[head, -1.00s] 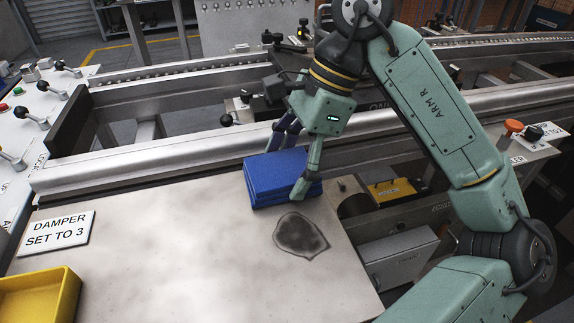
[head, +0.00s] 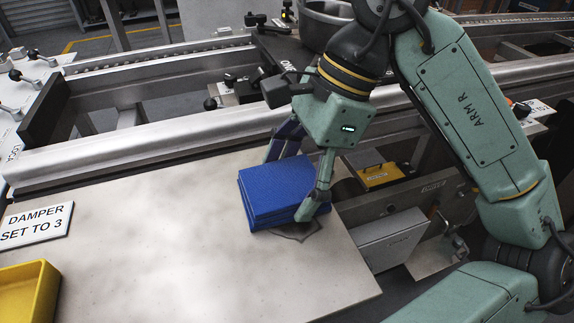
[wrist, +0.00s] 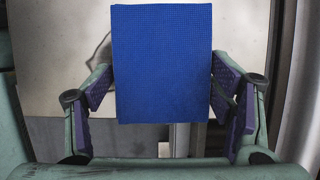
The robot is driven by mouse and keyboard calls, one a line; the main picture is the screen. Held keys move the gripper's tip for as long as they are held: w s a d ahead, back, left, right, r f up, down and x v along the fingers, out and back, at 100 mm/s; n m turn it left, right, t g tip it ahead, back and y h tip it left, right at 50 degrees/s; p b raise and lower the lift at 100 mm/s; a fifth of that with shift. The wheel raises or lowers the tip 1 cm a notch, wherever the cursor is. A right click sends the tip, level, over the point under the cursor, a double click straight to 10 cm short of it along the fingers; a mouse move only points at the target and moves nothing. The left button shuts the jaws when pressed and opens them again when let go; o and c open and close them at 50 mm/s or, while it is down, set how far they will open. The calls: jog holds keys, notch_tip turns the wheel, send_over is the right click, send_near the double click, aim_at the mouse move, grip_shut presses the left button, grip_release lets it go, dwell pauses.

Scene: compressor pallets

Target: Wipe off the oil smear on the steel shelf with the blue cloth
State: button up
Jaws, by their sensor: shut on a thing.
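The blue cloth (head: 278,188) is a folded, thick pad at the right part of the steel shelf (head: 150,235). My gripper (head: 290,180) is shut on the cloth, one finger on each side. The wrist view also shows the cloth (wrist: 163,62) between the purple finger pads. The dark oil smear (head: 300,231) shows only as a strip at the cloth's near right edge; the cloth and a finger hide the rest. A bit of the smear (wrist: 103,52) also shows left of the cloth in the wrist view. The cloth appears to rest on the shelf.
A white sign (head: 36,225) reading "DAMPER SET TO 3" and a yellow bin (head: 42,300) are on the left. A steel rail (head: 130,150) runs behind the shelf. A grey box (head: 390,240) stands beyond its right edge. The shelf's middle is clear.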

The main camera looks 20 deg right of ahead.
aim_at(305, 239)
jog(key=shift+s+d, duration=0.15)
jog(key=shift+s, duration=1.65)
jog(key=shift+s+d, duration=0.15)
jog(key=shift+s, duration=1.65)
jog(key=shift+w+a+f+b, duration=0.1)
jog(key=shift+w+b, duration=0.1)
jog(key=shift+w, duration=1)
jog(key=shift+w+a+r+b, duration=0.1)
jog(key=shift+w+b, duration=0.1)
jog(key=shift+w, duration=0.95)
jog(key=shift+w+a+f+b, duration=0.1)
jog(key=shift+w+b, duration=0.1)
jog(key=shift+w, duration=1)
jog(key=o, duration=1.1)
jog(key=v, duration=1.2)
